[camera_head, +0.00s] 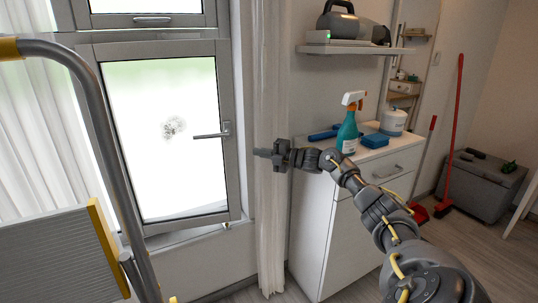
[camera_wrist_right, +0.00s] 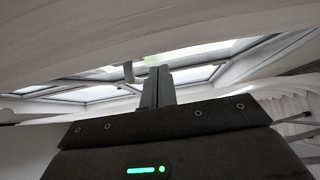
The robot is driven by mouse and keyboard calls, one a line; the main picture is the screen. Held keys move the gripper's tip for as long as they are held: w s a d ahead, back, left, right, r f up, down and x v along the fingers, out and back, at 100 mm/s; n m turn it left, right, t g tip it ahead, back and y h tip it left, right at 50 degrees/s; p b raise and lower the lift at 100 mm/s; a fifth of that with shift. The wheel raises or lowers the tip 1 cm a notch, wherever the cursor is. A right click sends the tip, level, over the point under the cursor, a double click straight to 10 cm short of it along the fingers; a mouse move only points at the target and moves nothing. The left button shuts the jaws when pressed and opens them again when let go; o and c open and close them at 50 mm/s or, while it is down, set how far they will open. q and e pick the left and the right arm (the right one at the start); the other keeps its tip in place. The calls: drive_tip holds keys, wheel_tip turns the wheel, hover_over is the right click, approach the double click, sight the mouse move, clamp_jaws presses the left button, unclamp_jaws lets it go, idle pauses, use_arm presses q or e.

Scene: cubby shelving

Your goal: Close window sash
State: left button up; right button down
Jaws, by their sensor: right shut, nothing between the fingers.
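The window sash (camera_head: 233,95) is the large lower pane in a grey frame at left of the head view. It stands slightly ajar, its lower edge a little off the fixed frame. Its lever handle (camera_head: 212,135) sits on the right stile and points left. My right gripper (camera_head: 258,153) is shut and empty, just right of the sash and in front of the white curtain, apart from the handle. In the right wrist view the shut fingers (camera_wrist_right: 158,88) point toward the window, with the handle (camera_wrist_right: 128,72) just left of them. My left gripper is out of view.
A stepladder (camera_head: 95,130) stands at left in front of the window. The curtain (camera_head: 270,220) hangs right of the sash. A white cabinet (camera_head: 325,225) carries a spray bottle (camera_head: 348,130) and a blue sponge (camera_head: 374,140). A shelf (camera_head: 352,49) is above it.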

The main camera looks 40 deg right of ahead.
drive_tip(key=shift+v, duration=1.9)
